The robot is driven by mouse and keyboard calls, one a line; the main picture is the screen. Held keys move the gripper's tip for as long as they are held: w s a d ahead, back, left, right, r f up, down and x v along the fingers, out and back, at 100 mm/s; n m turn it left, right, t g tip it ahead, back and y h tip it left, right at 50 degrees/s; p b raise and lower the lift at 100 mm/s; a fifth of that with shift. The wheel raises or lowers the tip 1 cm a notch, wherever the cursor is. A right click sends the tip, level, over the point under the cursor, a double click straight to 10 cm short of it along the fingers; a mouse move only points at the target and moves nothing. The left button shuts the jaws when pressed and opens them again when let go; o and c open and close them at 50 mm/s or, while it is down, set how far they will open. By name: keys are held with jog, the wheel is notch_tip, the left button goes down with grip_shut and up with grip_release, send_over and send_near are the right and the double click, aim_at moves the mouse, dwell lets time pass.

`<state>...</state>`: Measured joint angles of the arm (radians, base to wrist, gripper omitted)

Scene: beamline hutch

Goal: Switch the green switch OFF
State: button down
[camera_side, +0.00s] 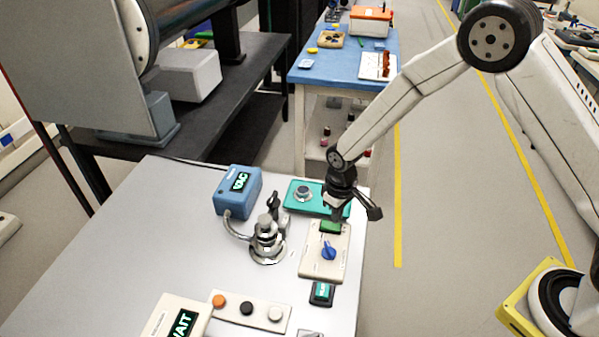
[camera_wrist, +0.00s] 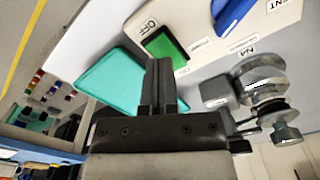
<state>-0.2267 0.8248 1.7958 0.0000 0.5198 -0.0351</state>
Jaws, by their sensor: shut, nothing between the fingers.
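The green switch (camera_side: 330,227) is a rocker on the far end of a cream panel (camera_side: 318,262), which also carries a blue knob (camera_side: 328,251). In the wrist view the green switch (camera_wrist: 165,47) sits in a dark frame, with the word OFF printed beside one end. My gripper (camera_side: 336,216) points down just above and behind the switch in the side view. Its fingers (camera_wrist: 160,68) are shut and empty, and their tips show close to the switch's edge. I cannot tell whether they touch it. Which way the rocker is tipped is unclear.
A teal panel (camera_side: 296,193) lies just behind the cream one. A metal valve fitting (camera_side: 267,243) and a blue VAC display box (camera_side: 237,190) stand to the left. A strip with orange, black and white buttons (camera_side: 247,309) lies in front. The table's left part is clear.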

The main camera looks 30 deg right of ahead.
aim_at(340, 226)
jog(key=shift+r, duration=2.55)
jog(key=s+d+r+m+t, duration=0.1)
jog(key=s+d+r, duration=0.3)
jog(key=s, duration=0.3)
jog(key=s+d+r+m+t, duration=0.1)
jog(key=s+d+r+m, duration=0.1)
jog(key=s+d+r, duration=0.2)
jog(key=s+d, duration=0.2)
jog(key=s, duration=0.2)
jog(key=shift+s+r+t, duration=0.3)
jog(key=shift+r, duration=0.1)
